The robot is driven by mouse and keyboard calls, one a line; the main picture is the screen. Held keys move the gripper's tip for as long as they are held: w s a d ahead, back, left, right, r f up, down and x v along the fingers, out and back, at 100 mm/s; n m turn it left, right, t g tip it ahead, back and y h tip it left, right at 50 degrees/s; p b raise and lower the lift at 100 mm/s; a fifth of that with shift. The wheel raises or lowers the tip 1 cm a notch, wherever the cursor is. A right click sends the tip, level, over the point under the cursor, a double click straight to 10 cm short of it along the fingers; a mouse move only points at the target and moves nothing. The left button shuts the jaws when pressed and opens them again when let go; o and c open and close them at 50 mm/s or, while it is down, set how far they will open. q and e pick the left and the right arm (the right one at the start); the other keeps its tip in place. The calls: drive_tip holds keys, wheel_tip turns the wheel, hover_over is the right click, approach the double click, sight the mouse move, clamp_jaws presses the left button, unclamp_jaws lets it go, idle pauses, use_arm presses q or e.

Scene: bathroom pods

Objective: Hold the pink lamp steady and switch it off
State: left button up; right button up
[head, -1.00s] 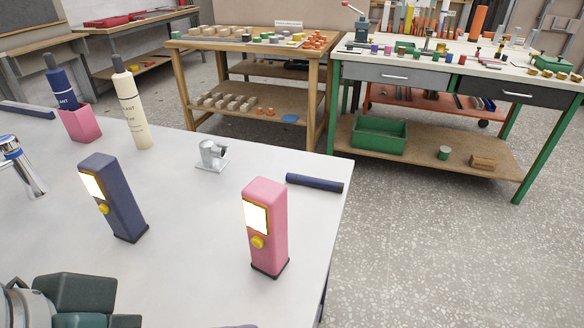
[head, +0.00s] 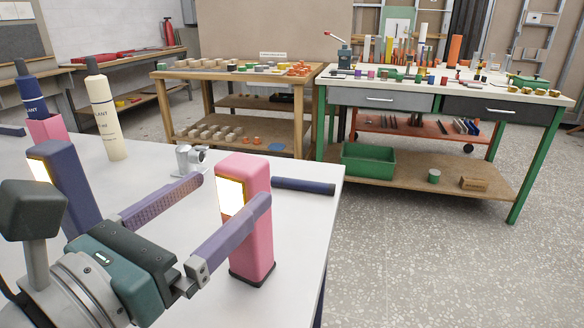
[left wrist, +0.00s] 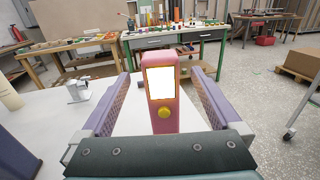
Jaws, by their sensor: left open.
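The pink lamp (head: 256,245) stands upright near the right edge of the white table, its panel lit bright. In the left wrist view the pink lamp (left wrist: 170,62) shows its lit panel and the round yellow button (left wrist: 165,113) below it. My left gripper (head: 236,190) is open; its purple fingers point at the lamp. In the left wrist view the lamp appears between the two fingers (left wrist: 163,85), with gaps at both sides. In the head view the near finger hides the button. My right gripper is not in view.
A dark blue lamp (head: 68,180) with a lit panel stands left, behind my gripper. A grey metal fixture (head: 188,160) and a dark blue bar (head: 303,187) lie behind the pink lamp. A cream bottle (head: 106,125) stands far left. Open floor (head: 420,260) lies to the right.

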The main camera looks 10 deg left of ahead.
sight(258, 166)
use_arm(q)
drive_tip(key=x, duration=0.8)
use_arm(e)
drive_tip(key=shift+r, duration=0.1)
use_arm(q)
clamp_jaws()
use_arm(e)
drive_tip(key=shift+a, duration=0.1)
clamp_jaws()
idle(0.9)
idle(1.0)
